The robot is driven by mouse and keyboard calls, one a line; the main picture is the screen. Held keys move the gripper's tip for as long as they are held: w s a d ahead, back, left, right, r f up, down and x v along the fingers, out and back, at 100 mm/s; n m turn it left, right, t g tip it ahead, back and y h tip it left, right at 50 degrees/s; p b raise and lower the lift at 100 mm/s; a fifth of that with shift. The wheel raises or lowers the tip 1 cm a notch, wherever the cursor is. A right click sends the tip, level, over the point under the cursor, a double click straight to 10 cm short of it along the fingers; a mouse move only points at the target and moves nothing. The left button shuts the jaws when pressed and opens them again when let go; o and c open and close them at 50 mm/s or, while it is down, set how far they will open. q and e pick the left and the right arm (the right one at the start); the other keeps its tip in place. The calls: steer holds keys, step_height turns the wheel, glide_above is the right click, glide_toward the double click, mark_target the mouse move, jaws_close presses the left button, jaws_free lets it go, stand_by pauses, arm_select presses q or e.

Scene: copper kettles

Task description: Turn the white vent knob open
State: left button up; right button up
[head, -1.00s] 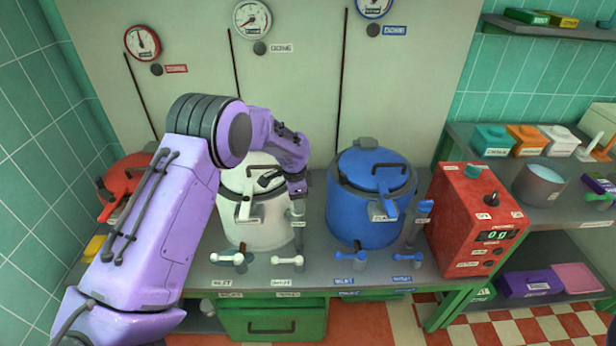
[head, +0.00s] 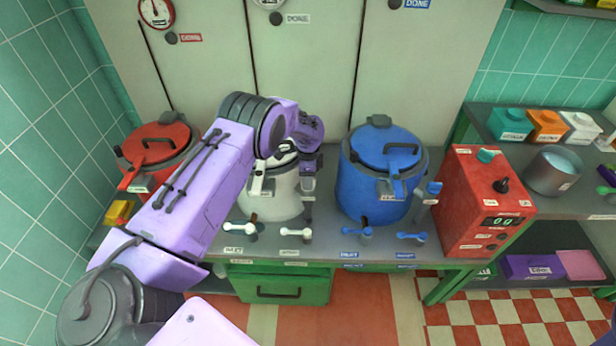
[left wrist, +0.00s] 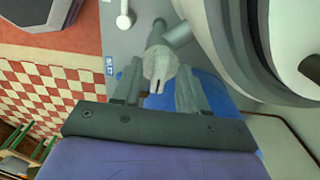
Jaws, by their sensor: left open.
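The white kettle (head: 275,200) stands on the counter, partly hidden by my left arm. The pale vent knob (head: 308,183) tops a pipe at the kettle's right side. In the left wrist view the vent knob (left wrist: 160,62) is a round, slotted grey-white piece on its pipe. My left gripper (left wrist: 158,76) is open, one finger on either side of the knob, with gaps visible; I cannot tell whether either touches. In the head view the left gripper (head: 311,160) is just above the knob, its fingers mostly hidden. My right gripper is out of view.
A blue kettle (head: 383,180) with its own blue vent knob (head: 434,188) stands to the right, then a red control box (head: 483,205). A red kettle (head: 158,150) is at left. White taps (head: 296,233) and blue taps (head: 411,238) line the counter's front.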

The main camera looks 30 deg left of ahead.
arm_select(q)
steer(key=shift+c, duration=0.3)
jaws_close()
